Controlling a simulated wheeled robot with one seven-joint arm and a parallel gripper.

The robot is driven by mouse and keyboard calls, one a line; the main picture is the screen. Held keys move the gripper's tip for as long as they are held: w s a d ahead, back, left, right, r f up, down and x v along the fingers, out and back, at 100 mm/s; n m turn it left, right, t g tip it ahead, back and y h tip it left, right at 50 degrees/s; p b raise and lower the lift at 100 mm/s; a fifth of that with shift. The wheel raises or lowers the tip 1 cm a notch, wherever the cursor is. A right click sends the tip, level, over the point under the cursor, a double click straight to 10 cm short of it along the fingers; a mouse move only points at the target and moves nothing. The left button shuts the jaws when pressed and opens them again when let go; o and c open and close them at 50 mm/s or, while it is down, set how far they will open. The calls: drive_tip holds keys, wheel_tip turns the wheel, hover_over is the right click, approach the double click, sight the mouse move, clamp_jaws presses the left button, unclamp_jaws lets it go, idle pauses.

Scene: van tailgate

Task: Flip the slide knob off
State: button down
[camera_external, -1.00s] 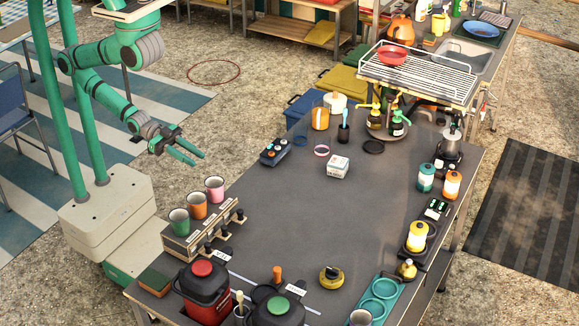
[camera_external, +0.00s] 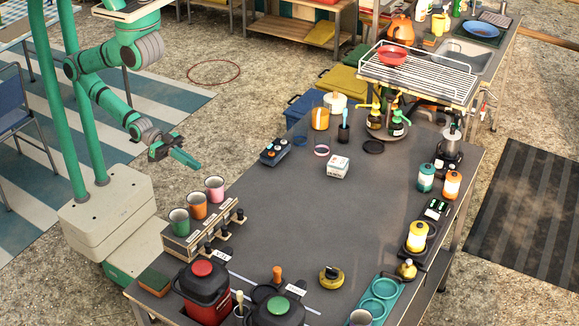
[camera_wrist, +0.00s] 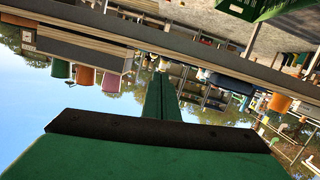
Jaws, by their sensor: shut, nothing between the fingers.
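My gripper (camera_external: 194,163) is shut and empty, held in the air left of the table, above and behind the rack of cups. Its green fingers (camera_wrist: 161,92) lie together in the middle of the wrist view. No slide knob can be made out for certain. A small black panel with green marks (camera_external: 436,209) lies near the right edge. The details of both are too small to read.
A wooden rack (camera_external: 190,243) holds green, orange and pink cups at the table's left edge. A white box (camera_external: 338,167) stands on the grey table (camera_external: 300,220), whose middle is mostly clear. Bottles, burners and canisters line the right side. The wrist view looks upside down.

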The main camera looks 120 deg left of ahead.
drive_tip(key=w+d+r+n+t+h, duration=0.1)
drive_tip(key=w+d+n+h, duration=0.25)
drive_tip(key=d, duration=0.95)
drive_tip(key=w+d+r+n+t+h, duration=0.15)
drive_tip(key=w+d+h, duration=0.35)
drive_tip(key=d, duration=0.7)
drive_tip(key=d+r+g+h, duration=0.1)
drive_tip(key=d+r+h, duration=0.2)
drive_tip(key=d, duration=0.4)
drive_tip(key=d+r+g+h, duration=0.1)
drive_tip(key=d+r+h, duration=0.1)
drive_tip(key=d, duration=0.5)
drive_tip(key=w+d+r+m+h, duration=0.2)
drive_tip(key=w+d+r+m, duration=0.1)
drive_tip(key=w+r+m, duration=0.65)
drive_tip(key=w+a+r+m+t+y, duration=0.15)
drive_tip(key=w+a+r+m, duration=0.4)
drive_tip(key=w+r, duration=0.7)
drive_tip(key=w+a+t+y, duration=0.1)
drive_tip(key=w+a+y, duration=0.5)
drive_tip(key=w+a, duration=0.45)
drive_tip(key=d+f+m+g+y, duration=0.2)
drive_tip(key=d+f+m+g, duration=0.3)
drive_tip(key=f, duration=0.5)
drive_tip(key=s+a+f+m+g+y, duration=0.2)
drive_tip(key=a+f+m+g+y, duration=0.2)
drive_tip(key=f, duration=0.6)
drive_tip(key=shift+s+a+f+m+y, duration=0.5)
drive_tip(key=shift+a+m, duration=0.4)
drive_tip(key=shift+a, duration=0.45)
